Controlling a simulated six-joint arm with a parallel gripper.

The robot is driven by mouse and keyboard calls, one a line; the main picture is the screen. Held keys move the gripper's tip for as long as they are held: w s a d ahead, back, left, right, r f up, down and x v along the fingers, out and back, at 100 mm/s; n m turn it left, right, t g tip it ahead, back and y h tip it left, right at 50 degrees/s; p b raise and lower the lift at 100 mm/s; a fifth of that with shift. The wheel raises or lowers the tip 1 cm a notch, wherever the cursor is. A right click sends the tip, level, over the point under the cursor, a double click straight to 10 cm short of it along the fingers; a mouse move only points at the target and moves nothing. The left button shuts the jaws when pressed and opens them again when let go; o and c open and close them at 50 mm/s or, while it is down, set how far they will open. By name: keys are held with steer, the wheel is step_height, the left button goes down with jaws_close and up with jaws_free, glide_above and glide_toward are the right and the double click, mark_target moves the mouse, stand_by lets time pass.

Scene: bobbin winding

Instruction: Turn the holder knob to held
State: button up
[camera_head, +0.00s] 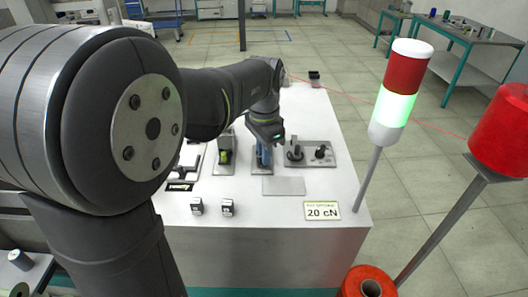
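A grey panel (312,160) on the white table carries dark controls. A dark upright control (294,151) is on its left part and a round black knob (320,152) on its right part. I cannot tell which of them is the holder knob, and their labels and settings are too small to read. My gripper (268,137) hangs just left of the panel, above a blue device (264,157). It appears apart from the round knob. Its fingers are too small and dark to show whether they are open or shut.
A device with a yellow-green part (225,157) stands left of the blue one. A flat grey plate (284,186), two small dark-faced boxes (197,206) and a "20 cN" sign (322,211) are nearer. A signal tower (394,105), lit green, and a red spool (503,130) stand right.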

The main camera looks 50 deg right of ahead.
jaws_close()
steer(key=n, duration=0.5)
steer(key=shift+n, duration=0.4)
steer(key=n, duration=0.5)
steer(key=shift+w+n, duration=0.1)
steer(key=shift+n, duration=0.6)
steer(key=o, duration=0.7)
jaws_free()
steer(key=shift+c, duration=0.2)
steer(key=shift+r, duration=0.15)
step_height(320, 180, up, 17)
